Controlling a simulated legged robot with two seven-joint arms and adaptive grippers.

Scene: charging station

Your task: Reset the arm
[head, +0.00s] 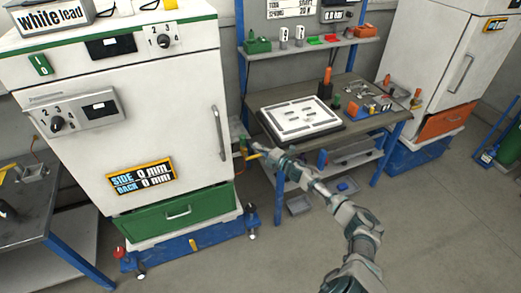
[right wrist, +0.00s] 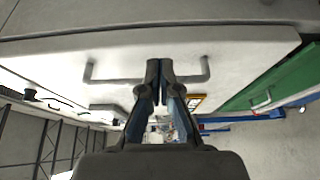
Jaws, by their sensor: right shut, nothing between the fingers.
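My right arm reaches from the bottom right of the head view toward the gap between the white cabinet (head: 165,125) and the workbench. Its gripper (head: 248,150) is small there, beside the cabinet's right edge. In the right wrist view my right gripper (right wrist: 158,70) is shut and empty, its fingertips together. Behind the fingers is a white door with a grey bar handle (right wrist: 110,80); I cannot tell whether the fingertips touch it. The cabinet's handle (head: 219,132) is also in the head view. My left gripper is not in view.
A workbench (head: 375,140) carries a white tray (head: 300,117) and small tools. A green drawer (head: 172,215) is under the cabinet. A second white cabinet (head: 450,50) stands at the right, and a dark table (head: 40,215) at the left. Floor is clear at the lower right.

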